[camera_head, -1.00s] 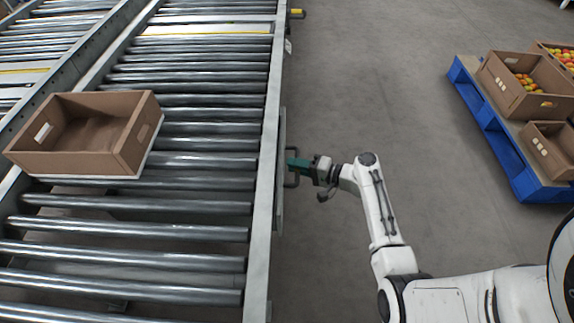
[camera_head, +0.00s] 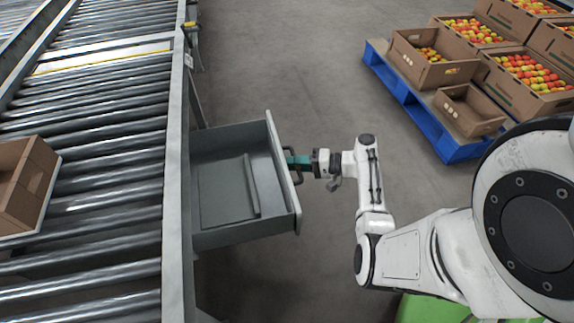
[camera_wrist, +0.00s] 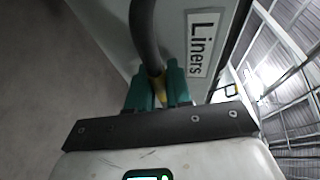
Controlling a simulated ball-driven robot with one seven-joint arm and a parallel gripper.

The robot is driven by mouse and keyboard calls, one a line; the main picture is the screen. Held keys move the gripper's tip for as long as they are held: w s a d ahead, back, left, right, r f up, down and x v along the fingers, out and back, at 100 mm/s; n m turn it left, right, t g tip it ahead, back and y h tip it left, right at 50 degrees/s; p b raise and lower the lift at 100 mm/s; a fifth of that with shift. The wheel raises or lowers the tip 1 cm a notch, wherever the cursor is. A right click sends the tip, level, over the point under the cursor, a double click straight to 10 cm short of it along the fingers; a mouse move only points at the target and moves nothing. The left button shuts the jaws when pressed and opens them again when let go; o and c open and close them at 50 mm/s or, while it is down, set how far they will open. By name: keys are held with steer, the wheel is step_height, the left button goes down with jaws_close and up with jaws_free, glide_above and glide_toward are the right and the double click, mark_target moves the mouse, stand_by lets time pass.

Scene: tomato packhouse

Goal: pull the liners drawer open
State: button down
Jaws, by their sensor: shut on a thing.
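The grey liners drawer (camera_head: 222,190) stands well out from the side of the roller conveyor in the head view. Its inside shows from above, with a raised strip on the floor and nothing else that I can make out. The dark bar handle (camera_head: 298,168) is on its front; it also shows in the wrist view (camera_wrist: 144,35), beside a white label (camera_wrist: 203,45) reading "Liners". My gripper (camera_head: 290,163), with green fingers, is shut on the handle. In the wrist view the fingers (camera_wrist: 157,88) close around the bar.
The roller conveyor (camera_head: 100,160) runs along the left, with an open cardboard box (camera_head: 38,170) on it. A blue pallet (camera_head: 415,105) with cardboard boxes, several full of tomatoes, stands at the upper right. Bare floor (camera_head: 290,70) lies between.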

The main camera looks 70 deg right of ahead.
steer(key=shift+s+d, duration=0.55)
steer(key=shift+s, duration=0.2)
steer(key=shift+f, duration=0.1)
steer(key=c, duration=1.4)
jaws_free()
steer(key=p+v, duration=0.2)
steer(key=v, duration=0.9)
